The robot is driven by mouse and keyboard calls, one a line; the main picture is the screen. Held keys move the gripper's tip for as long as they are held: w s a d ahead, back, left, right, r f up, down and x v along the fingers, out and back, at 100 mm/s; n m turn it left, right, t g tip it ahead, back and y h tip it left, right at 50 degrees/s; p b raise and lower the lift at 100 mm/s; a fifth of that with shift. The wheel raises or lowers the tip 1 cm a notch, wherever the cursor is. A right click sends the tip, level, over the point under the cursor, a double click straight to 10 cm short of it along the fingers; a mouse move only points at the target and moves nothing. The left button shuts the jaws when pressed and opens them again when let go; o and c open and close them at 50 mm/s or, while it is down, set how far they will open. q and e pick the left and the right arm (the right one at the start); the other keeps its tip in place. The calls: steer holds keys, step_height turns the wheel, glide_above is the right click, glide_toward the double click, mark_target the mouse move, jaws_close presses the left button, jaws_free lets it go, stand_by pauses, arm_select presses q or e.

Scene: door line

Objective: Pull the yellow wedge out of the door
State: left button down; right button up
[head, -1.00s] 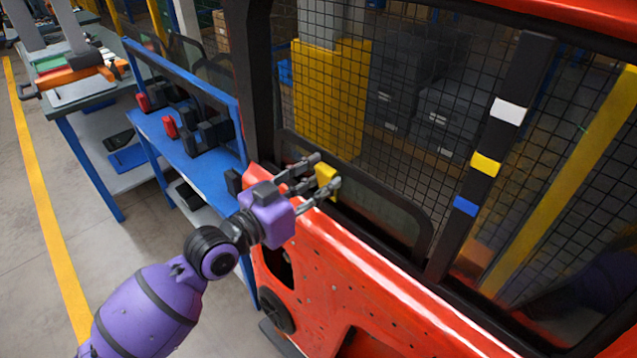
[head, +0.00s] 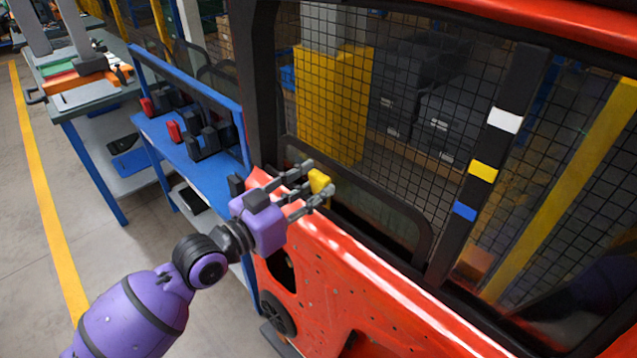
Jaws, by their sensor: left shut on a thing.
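The yellow wedge (head: 320,181) is a small yellow block at the top of the red door (head: 370,280), near the lower left corner of the window frame. My left gripper (head: 313,186) reaches in from the left and is shut on the wedge, one finger on each side. The wedge's lower part is hidden by the fingers, so I cannot tell whether it still touches the door. My right gripper is not in view.
A black pillar with white, yellow and blue patches (head: 482,170) stands right of the gripper. A blue workbench (head: 190,150) with black and red parts is on the left. Wire mesh (head: 420,110) shows behind the window. The floor at the left is clear.

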arm_select(q)
steer(key=v, duration=0.8)
steer(key=shift+s+a, duration=0.15)
steer(key=shift+s, duration=0.05)
stand_by(0.3)
